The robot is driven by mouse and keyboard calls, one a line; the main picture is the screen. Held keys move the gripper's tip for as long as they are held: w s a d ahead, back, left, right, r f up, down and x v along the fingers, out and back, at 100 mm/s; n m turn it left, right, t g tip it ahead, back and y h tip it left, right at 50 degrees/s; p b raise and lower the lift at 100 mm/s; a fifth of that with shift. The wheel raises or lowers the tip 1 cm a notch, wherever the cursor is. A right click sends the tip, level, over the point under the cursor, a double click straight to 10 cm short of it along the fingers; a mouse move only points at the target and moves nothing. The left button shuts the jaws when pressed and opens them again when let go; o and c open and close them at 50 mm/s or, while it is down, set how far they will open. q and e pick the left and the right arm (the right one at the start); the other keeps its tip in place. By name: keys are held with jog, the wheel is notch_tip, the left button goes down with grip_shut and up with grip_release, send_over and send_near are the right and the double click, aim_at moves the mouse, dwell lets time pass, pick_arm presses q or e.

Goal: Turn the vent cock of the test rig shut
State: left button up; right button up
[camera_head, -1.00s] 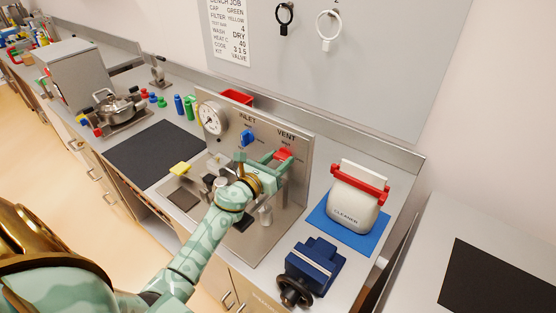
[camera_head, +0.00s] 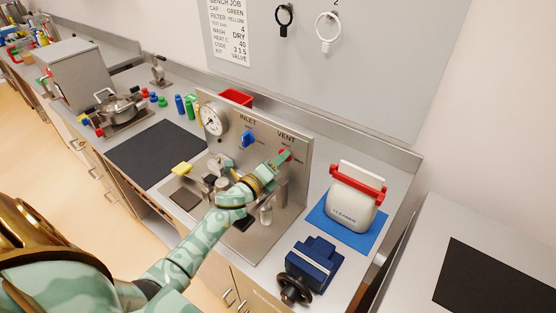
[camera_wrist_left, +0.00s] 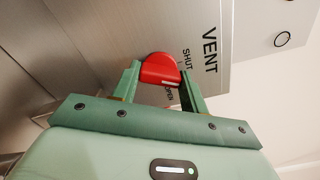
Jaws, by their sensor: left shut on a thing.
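The vent cock's red handle (camera_head: 287,154) sits under the word VENT on the upright metal panel (camera_head: 302,176) of the test rig. My left gripper (camera_head: 282,158) is at the handle, seen turned partly edge-on. In the left wrist view the red handle (camera_wrist_left: 160,69) lies between the two green fingers of my left gripper (camera_wrist_left: 160,80), which is shut on it. The labels SHUT and OPEN show beside the handle in that view. The fingers hide part of the handle, and I cannot tell its exact setting. My right gripper is out of view.
The blue inlet cock (camera_head: 247,139) and a gauge (camera_head: 213,118) are left of the vent cock. A cleaner container (camera_head: 350,207) on a blue mat (camera_head: 322,222) and a blue vise (camera_head: 314,261) stand to the right. A black mat (camera_head: 155,152) lies left.

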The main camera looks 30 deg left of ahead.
pick_arm(q)
jog(key=n+p, duration=0.1)
jog(key=n, duration=0.4)
jog(key=shift+n, duration=0.3)
jog(key=shift+p, duration=0.3)
jog(key=o, duration=1)
jog(key=s, duration=0.5)
jog(key=s+a, duration=0.1)
jog(key=s, duration=1)
jog(key=shift+s+a, duration=0.15)
jog(key=shift+a, duration=0.05)
